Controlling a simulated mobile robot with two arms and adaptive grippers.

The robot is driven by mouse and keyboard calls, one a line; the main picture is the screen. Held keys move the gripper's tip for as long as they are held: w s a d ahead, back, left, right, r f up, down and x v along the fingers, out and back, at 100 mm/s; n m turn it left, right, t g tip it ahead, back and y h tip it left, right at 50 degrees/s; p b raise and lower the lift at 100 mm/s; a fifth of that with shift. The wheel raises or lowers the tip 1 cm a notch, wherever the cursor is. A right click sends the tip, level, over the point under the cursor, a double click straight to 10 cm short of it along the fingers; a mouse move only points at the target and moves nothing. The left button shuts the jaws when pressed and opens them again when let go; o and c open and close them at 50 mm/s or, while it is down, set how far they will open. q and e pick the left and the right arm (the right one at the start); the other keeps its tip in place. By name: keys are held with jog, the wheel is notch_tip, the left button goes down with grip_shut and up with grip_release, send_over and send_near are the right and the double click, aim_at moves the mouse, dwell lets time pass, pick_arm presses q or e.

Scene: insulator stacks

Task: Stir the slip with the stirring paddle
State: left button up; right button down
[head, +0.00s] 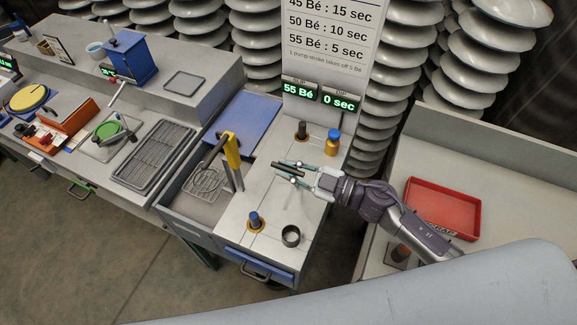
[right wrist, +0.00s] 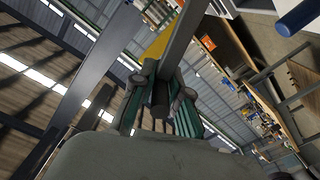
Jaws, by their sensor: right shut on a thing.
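My right gripper (head: 284,172) reaches in from the right, above the pale counter top. In the right wrist view its green-padded fingers (right wrist: 160,100) are closed around a dark grey shaft (right wrist: 182,50), which looks like the stirring paddle; its far end runs out of that view. In the head view only a short dark piece shows at the fingers, so the paddle's full shape is unclear. An open grey basin (head: 183,209) with a wire rack in it, perhaps the slip tank, lies left of the gripper. My left gripper is not in view.
A yellow-topped post (head: 232,152) stands between the basin and my right gripper. Black (head: 302,130), yellow (head: 332,145) and blue-topped (head: 255,220) pieces and a dark ring (head: 291,236) stand on the counter. A red tray (head: 442,207) is at right. Displays read 55 Bé and 0 sec.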

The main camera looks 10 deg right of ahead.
jog(key=c, duration=1.3)
grip_release()
jog(key=shift+s+f, duration=0.2)
jog(key=shift+f, duration=0.05)
jog(key=shift+o, duration=0.6)
jog(key=shift+r, duration=0.1)
jog(key=v, duration=1.2)
jog(key=shift+a, duration=0.1)
